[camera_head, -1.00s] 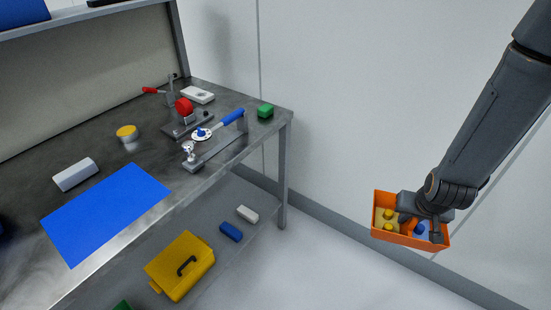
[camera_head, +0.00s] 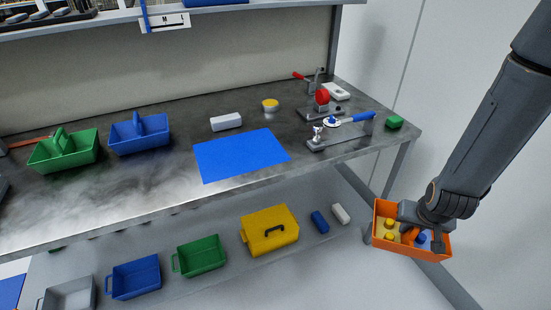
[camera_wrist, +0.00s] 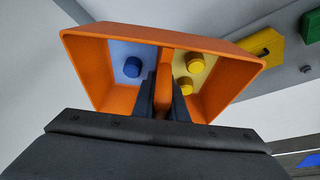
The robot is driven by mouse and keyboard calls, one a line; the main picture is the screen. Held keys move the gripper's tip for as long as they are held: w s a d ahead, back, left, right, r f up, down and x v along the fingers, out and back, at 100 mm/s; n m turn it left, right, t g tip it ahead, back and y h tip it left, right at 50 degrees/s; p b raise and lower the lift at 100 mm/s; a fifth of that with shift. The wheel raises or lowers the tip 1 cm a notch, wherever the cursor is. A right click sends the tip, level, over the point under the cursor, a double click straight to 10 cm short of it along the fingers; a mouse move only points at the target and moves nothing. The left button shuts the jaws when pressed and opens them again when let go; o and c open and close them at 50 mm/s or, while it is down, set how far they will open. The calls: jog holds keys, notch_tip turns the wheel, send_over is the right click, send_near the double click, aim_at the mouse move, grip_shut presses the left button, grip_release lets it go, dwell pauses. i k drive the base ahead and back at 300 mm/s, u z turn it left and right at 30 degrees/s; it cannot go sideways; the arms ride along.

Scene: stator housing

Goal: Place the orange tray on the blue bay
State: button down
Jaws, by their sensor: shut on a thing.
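The orange tray (camera_head: 410,249) hangs in my gripper (camera_head: 422,232), off the right end of the bench and clear of it in the head view. In the wrist view my gripper (camera_wrist: 164,98) is shut on the middle divider of the orange tray (camera_wrist: 205,43). Blue and yellow pieces with round knobs lie in the two compartments. The blue bay (camera_head: 240,154) is a flat blue rectangle on the bench top, left of the tray, and its surface is bare.
A white block (camera_head: 226,122) and a yellow-topped round tin (camera_head: 270,105) stand behind the bay. A clamp fixture (camera_head: 340,132) is to its right. Blue (camera_head: 140,134) and green (camera_head: 64,152) trays are to its left. The lower shelf holds a yellow case (camera_head: 270,231) and several bins.

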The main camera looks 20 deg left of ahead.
aim_at(236, 147)
jog(key=u, duration=1.3)
